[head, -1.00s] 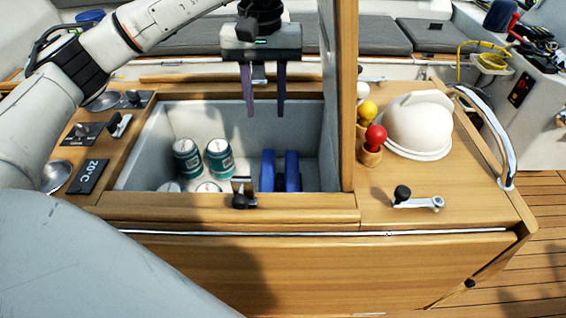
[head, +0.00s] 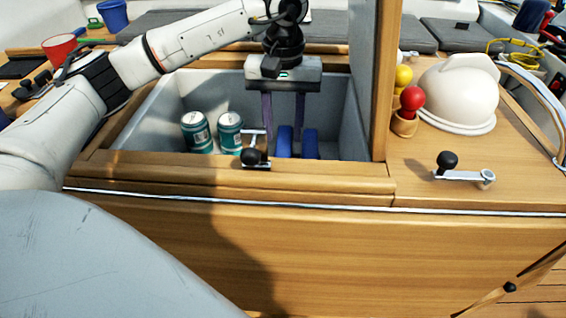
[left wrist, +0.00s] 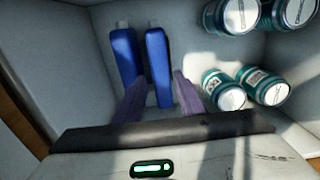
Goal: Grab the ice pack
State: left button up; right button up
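Two blue ice packs stand side by side on edge in the open cooler: a left one (head: 284,141) and a right one (head: 310,146). The left wrist view also shows both, one at left (left wrist: 124,55) and one nearer the middle (left wrist: 158,65). My left gripper (head: 283,122) points down into the cooler, open, with dark purple fingers apart. In the left wrist view the gripper's fingertips (left wrist: 160,78) appear on either side of the pack nearer the middle. I see no closed grip on it. My right gripper is not in view.
Several teal cans (head: 197,132) stand in the cooler beside the packs. The cooler's front rim (head: 230,178) and latch (head: 256,157) are close in front. The raised lid (head: 388,80) stands at right. A white domed object (head: 460,92) sits beyond it.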

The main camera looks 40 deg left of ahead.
aim_at(283, 148)
pick_arm(q)
jog(key=shift+s+f, duration=0.15)
jog(key=shift+f, duration=2.95)
grip_shut()
